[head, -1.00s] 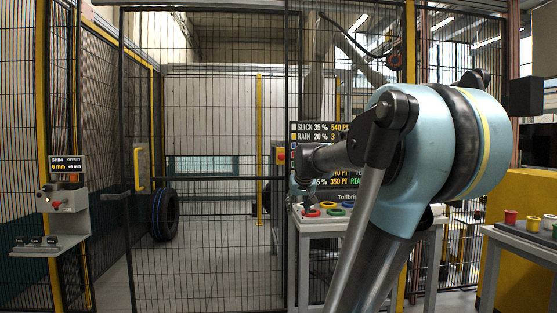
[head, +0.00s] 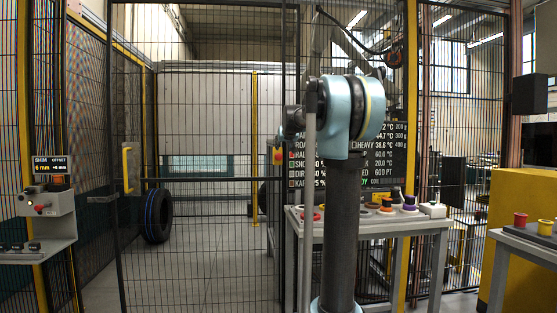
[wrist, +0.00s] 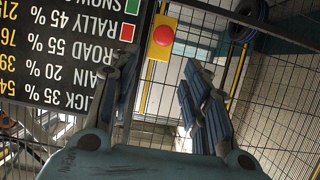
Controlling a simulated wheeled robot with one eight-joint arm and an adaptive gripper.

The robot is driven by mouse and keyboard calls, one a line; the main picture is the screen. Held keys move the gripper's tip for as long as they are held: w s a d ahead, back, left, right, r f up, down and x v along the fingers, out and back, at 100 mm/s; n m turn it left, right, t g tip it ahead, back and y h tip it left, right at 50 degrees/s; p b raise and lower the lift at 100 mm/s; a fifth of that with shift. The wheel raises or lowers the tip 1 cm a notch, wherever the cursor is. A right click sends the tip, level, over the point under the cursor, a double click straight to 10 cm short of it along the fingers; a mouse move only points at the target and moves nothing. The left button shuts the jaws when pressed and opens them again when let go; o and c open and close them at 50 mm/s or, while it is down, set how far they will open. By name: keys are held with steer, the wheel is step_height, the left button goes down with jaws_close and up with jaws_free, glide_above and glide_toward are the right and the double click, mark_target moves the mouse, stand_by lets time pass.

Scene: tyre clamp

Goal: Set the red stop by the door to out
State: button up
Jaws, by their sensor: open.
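The red stop is a round red button on a yellow box (head: 278,155), fixed on a post beside the mesh door (head: 200,240). In the wrist view the red stop (wrist: 162,35) shows face-on beyond my fingertips, a little above the middle. Whether it is pressed in or out I cannot tell. My gripper (wrist: 160,95) is open and empty, its two fingers spread either side of the line to the stop and apart from it. In the head view my arm hides the gripper.
A dark scoreboard (head: 350,160) hangs behind my arm. A table (head: 420,226) with coloured rings stands at the right. A tyre (head: 157,215) stands behind the mesh. A panel (head: 45,205) with another red button is at the left. A yellow handle (head: 127,170) is on the door.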

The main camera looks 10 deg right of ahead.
mark_target(279, 156)
steer(key=x, duration=1.6)
steer(key=shift+w+a+f, duration=0.25)
steer(key=shift+w, duration=0.05)
